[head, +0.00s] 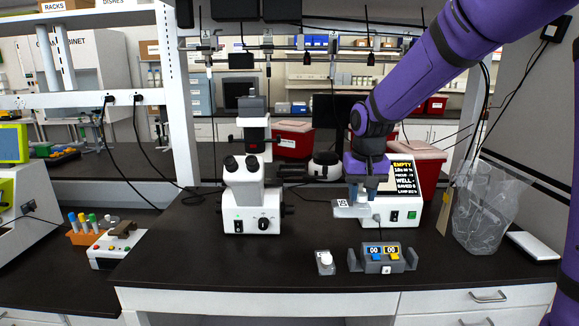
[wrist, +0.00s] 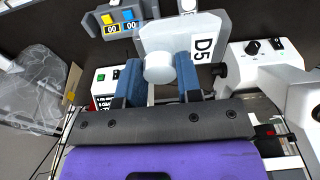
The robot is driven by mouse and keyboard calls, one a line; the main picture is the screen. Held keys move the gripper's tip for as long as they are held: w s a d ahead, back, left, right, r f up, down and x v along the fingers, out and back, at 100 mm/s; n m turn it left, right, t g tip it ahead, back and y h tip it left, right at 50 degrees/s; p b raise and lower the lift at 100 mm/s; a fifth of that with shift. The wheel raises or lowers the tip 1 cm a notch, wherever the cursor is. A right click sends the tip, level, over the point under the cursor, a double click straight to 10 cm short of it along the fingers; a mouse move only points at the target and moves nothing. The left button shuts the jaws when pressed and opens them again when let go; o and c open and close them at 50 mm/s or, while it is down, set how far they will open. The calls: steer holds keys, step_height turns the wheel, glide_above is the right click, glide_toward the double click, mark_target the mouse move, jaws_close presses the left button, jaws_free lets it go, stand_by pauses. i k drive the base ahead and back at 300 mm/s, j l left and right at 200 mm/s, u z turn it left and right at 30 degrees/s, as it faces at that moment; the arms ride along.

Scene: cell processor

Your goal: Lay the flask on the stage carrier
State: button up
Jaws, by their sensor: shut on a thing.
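The flask (head: 345,209) is pale and flat, with a white label that reads D5 in the wrist view (wrist: 205,45). My gripper (head: 367,190) is shut on it at its round white cap (wrist: 159,68), between the two blue fingers. It holds the flask in the air above the bench, in front of the white instrument. The white microscope (head: 243,195) stands left of my gripper, apart from the flask. I cannot clearly make out the stage carrier.
A grey unit with two 00 displays (head: 386,267) and a small holder with a white item (head: 325,266) sit near the front edge.

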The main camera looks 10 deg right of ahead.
mark_target(301, 167)
steer(key=i, duration=0.95)
